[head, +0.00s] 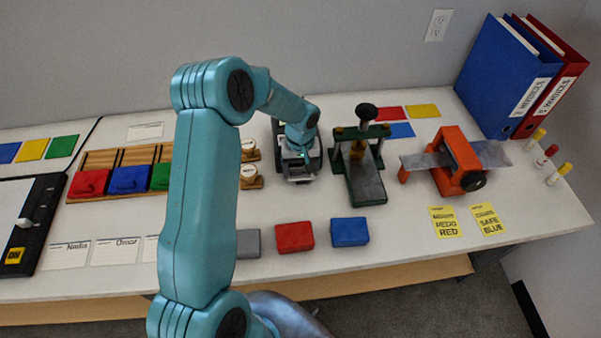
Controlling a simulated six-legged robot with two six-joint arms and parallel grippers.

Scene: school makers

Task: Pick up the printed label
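My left arm rises from the bottom and bends over to the back of the bench. Its gripper (300,172) points down over a small dark grey machine (315,158) at the back middle. The gripper and wrist cover most of that machine. I cannot make out a printed label there, and I cannot tell whether the fingers are open or shut or hold anything. Name cards (66,255) reading "Nadia" and "Omar" lie at the front left. Two yellow printed cards (444,222) lie at the front right. My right gripper is not in view.
A green press (366,180) stands just right of the gripper, with an orange tool (457,160) beyond it. Wooden-handled stamps (250,178) stand close on the left. Grey, red (294,237) and blue blocks lie in front. Binders (505,75) stand at the back right.

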